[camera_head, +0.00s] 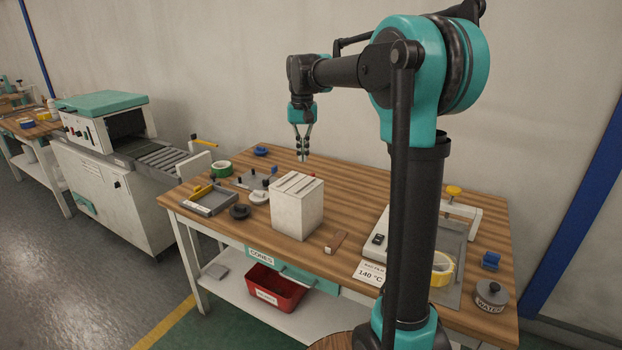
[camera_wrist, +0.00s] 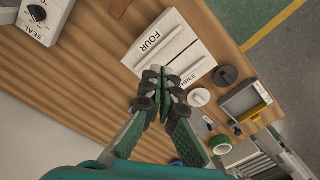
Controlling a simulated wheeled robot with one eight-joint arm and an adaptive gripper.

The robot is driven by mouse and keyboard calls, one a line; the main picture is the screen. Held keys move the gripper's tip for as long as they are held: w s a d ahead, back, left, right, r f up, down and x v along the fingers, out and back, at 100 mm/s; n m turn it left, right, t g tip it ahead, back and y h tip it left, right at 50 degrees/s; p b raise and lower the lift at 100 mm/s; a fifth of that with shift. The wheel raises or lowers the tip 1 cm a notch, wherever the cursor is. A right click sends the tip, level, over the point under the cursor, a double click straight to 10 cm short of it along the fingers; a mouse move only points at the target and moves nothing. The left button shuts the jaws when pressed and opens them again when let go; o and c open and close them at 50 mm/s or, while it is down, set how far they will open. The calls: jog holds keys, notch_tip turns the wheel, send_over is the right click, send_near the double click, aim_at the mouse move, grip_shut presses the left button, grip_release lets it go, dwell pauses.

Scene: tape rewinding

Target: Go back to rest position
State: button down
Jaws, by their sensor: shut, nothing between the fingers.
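My gripper (camera_head: 302,154) hangs in the air above the wooden workbench (camera_head: 352,178), behind and above a white box (camera_head: 298,208) with slots in its top. Its fingers point down. In the wrist view my gripper (camera_wrist: 160,75) has its fingertips together with nothing between them. The white box (camera_wrist: 168,48) shows just beyond the fingertips there, with the words FOUR and THREE on its top. The gripper appears apart from the box.
A green tape roll (camera_head: 221,169), a grey tray (camera_head: 212,200) and a dark disc (camera_head: 239,211) lie left of the box. A yellow tape roll (camera_head: 443,268) and a WATER pot (camera_head: 491,296) are at the right. A red bin (camera_head: 276,287) sits on the lower shelf.

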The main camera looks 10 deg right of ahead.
jog(key=s+d+f+t, duration=0.1)
jog(key=s+d+f, duration=0.2)
jog(key=s+f, duration=0.5)
jog(key=s+d+f+t, duration=0.1)
jog(key=s+d+f, duration=0.3)
jog(key=s+f, duration=0.4)
jog(key=s+d+f+n+t, duration=0.1)
jog(key=s+d+f, duration=0.3)
jog(key=s+f, duration=0.4)
jog(key=shift+s+f+t, duration=0.1)
jog(key=shift+s+t, duration=0.5)
jog(key=shift+s, duration=1.35)
